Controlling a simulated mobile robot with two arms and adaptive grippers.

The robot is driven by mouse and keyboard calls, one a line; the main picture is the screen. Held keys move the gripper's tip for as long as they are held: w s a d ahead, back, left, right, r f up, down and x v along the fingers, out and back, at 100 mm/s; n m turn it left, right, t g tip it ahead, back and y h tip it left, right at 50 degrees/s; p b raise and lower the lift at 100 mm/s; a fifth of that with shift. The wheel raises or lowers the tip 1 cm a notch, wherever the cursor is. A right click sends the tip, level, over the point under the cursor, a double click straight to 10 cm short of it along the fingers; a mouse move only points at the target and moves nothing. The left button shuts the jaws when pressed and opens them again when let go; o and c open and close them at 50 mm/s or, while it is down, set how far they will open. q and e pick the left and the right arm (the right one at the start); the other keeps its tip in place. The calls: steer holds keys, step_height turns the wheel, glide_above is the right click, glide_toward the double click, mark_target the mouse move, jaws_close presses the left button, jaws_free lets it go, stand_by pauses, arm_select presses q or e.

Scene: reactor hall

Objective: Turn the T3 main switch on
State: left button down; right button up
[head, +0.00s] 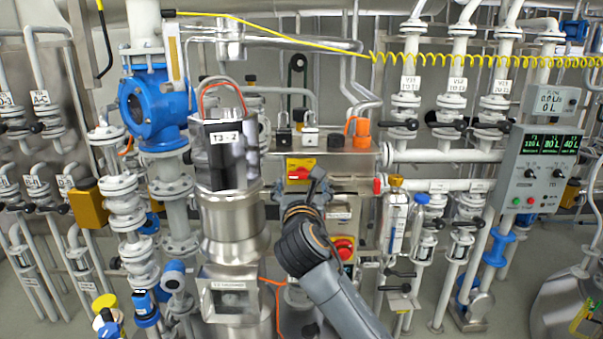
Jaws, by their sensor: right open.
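A yellow plate with a red rotary knob (300,172), which looks like the main switch, sits under a small shelf in the middle of the head view. Its label and knob position are too small to read. My right gripper (314,186) is in front of the panel, just below and right of the knob, with its dark arm coming up from the bottom. It is open and holds nothing that I can see. Whether it touches the knob I cannot tell. My left gripper is not in view.
A steel vessel marked T3-2 (225,150) stands close on the left. A red push button (344,249) is below right of the switch. Padlocks (309,137) and an orange item (360,128) are on the shelf (340,152). A display box (541,165) is at right.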

mark_target(302, 176)
steer(key=shift+w+p, duration=0.4)
steer(key=shift+w, duration=1.7)
steer(key=c, duration=1.1)
